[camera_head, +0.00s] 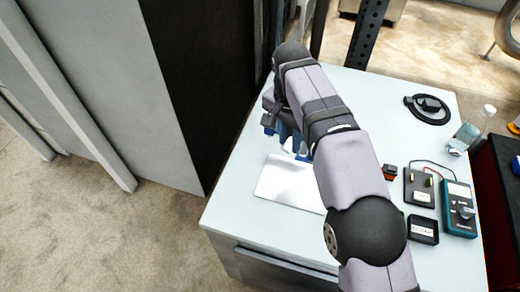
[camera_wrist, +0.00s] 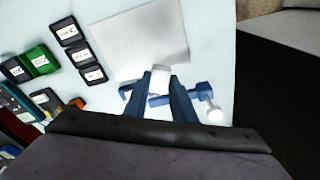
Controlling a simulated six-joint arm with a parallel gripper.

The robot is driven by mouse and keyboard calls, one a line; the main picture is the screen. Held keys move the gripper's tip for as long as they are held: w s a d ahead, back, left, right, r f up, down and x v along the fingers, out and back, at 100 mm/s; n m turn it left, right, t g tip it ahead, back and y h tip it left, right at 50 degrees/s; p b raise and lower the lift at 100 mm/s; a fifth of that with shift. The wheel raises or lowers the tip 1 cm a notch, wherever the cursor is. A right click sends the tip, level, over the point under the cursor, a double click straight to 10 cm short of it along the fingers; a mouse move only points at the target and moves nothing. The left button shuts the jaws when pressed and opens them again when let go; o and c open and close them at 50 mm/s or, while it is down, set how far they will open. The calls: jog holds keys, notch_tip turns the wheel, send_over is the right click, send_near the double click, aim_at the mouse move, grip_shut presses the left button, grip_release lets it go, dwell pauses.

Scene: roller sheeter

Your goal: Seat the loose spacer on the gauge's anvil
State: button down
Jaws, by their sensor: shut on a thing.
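My gripper (camera_wrist: 160,80) points down at the table in the wrist view, its two blue fingers shut on a small white block (camera_wrist: 160,74), which looks to be the spacer. A blue piece with a white round end (camera_wrist: 215,114), probably the gauge, shows beside and behind the fingers. The fingers hide its middle, so I cannot tell where the anvil is or whether the spacer touches it. In the head view my arm covers most of this spot. Blue parts (camera_head: 269,122) show at the arm's left edge there.
A pale rectangular sheet (camera_head: 288,183) lies in front of the gripper and also shows in the wrist view (camera_wrist: 140,40). Dark labelled trays (camera_head: 422,229), a teal meter (camera_head: 459,209), a bottle (camera_head: 464,138) and a black ring (camera_head: 428,109) stand right. A dark cabinet borders the left.

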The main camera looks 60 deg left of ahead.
jog(key=d+f+n+g, duration=0.1)
jog(key=d+n, duration=0.1)
jog(key=n, duration=0.9)
jog(key=d+f+n+g+b, duration=0.1)
jog(key=d+f+n, duration=0.1)
jog(key=n, duration=1)
jog(key=shift+w+d+y, duration=0.3)
jog(key=shift+d, duration=0.35)
jog(key=shift+f+b, duration=0.2)
jog(key=shift+b, duration=0.15)
notch_tip(320, 180, down, 3)
jog(key=b, duration=0.3)
jog(key=shift+f+b, duration=0.3)
jog(key=shift+f, duration=0.55)
jog(key=shift+p, duration=0.65)
jog(key=shift+f, duration=1.05)
dwell(0.8)
